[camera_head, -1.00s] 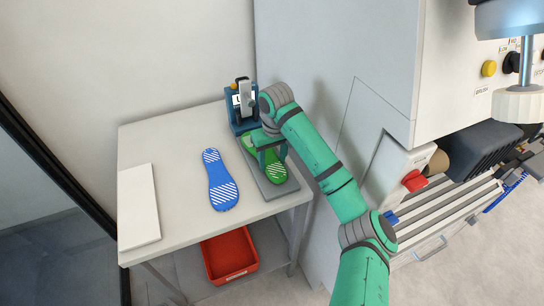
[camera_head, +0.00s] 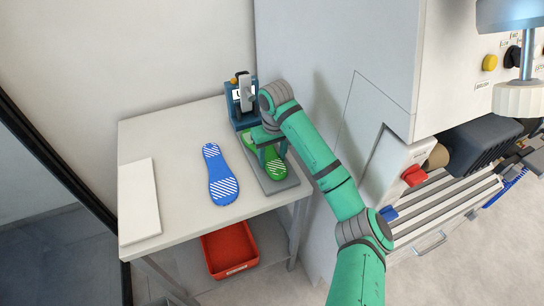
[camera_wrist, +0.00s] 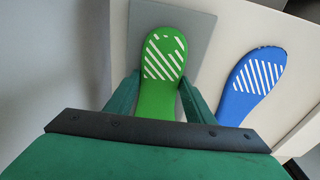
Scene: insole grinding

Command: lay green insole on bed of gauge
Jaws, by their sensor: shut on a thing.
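The green insole (camera_head: 277,168) is at the grey bed (camera_head: 284,185) of the gauge (camera_head: 242,101), lengthwise along it; I cannot tell whether it touches the bed. In the wrist view the green insole (camera_wrist: 163,65) shows its white-striped end over the grey bed (camera_wrist: 203,32). My gripper (camera_head: 268,150) is shut on the insole's middle, one finger on each side, as the wrist view also shows (camera_wrist: 158,95).
A blue insole (camera_head: 220,177) lies on the white table (camera_head: 180,140), left of the bed. A white slab (camera_head: 139,200) lies at the table's left. A red bin (camera_head: 231,252) sits below. A large white machine (camera_head: 345,60) stands close on the right.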

